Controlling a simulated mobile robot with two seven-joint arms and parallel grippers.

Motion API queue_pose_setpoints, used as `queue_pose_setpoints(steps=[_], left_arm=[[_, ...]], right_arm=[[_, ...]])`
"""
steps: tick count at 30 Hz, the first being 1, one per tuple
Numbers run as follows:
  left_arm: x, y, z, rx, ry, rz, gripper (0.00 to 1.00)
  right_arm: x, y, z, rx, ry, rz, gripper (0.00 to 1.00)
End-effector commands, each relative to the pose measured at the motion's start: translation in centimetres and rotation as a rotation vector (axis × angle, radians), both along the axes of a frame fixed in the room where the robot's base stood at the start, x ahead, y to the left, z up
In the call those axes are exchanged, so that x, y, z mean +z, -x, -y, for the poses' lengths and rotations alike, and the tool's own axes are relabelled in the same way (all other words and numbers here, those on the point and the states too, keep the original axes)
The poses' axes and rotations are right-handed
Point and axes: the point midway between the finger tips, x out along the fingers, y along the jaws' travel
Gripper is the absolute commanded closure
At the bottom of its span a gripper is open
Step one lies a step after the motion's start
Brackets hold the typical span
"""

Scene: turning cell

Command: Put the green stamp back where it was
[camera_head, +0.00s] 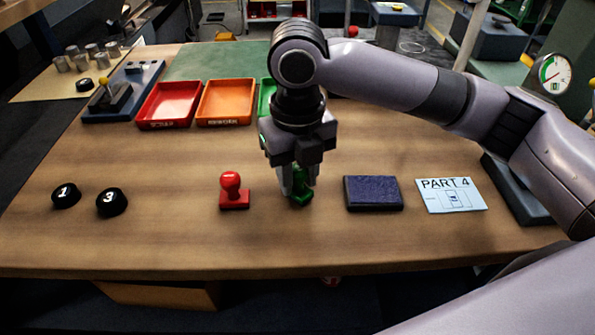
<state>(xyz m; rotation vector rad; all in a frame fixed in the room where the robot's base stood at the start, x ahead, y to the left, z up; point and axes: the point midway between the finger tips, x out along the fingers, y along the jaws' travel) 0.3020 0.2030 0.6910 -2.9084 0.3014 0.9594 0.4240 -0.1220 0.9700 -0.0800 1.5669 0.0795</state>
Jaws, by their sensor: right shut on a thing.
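The green stamp (302,188) is at the middle of the wooden table, between the red stamp and the dark blue ink pad. My right gripper (297,178) points down over it and is shut on it. The fingers hide part of the stamp. I cannot tell whether its base touches the table. The red stamp (232,190) stands upright to the left. The ink pad (373,193) lies to the right. My left gripper is not in view.
A PART 4 card (450,195) lies right of the pad. A red tray (169,103), an orange tray (226,102) and a partly hidden green tray (266,98) stand behind. The table (170,240) is clear in front.

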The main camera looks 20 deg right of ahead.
Motion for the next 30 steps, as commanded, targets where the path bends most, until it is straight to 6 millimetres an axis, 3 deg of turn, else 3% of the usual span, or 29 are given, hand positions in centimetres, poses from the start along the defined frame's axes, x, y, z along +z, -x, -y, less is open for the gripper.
queue_pose_setpoints(steps=[2,3,5,6,17,20,30], left_arm=[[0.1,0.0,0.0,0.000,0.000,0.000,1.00],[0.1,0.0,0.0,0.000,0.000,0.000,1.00],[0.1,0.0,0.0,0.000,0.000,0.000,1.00],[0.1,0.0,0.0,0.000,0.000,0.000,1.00],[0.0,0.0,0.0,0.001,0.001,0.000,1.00],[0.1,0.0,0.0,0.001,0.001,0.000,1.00],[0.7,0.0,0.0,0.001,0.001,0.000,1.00]], right_arm=[[-0.2,0.0,0.0,0.000,0.000,-0.001,0.87],[-0.3,0.0,0.0,0.000,0.000,-0.001,0.64],[-0.2,0.0,0.0,0.000,0.000,0.000,0.45],[-0.2,0.0,0.0,0.000,0.000,0.000,0.42],[0.3,0.0,0.0,0.000,-0.001,0.001,0.42],[1.7,-0.1,-0.1,0.000,-0.001,0.003,0.42],[9.2,0.0,-0.1,0.000,-0.001,0.003,0.42]])
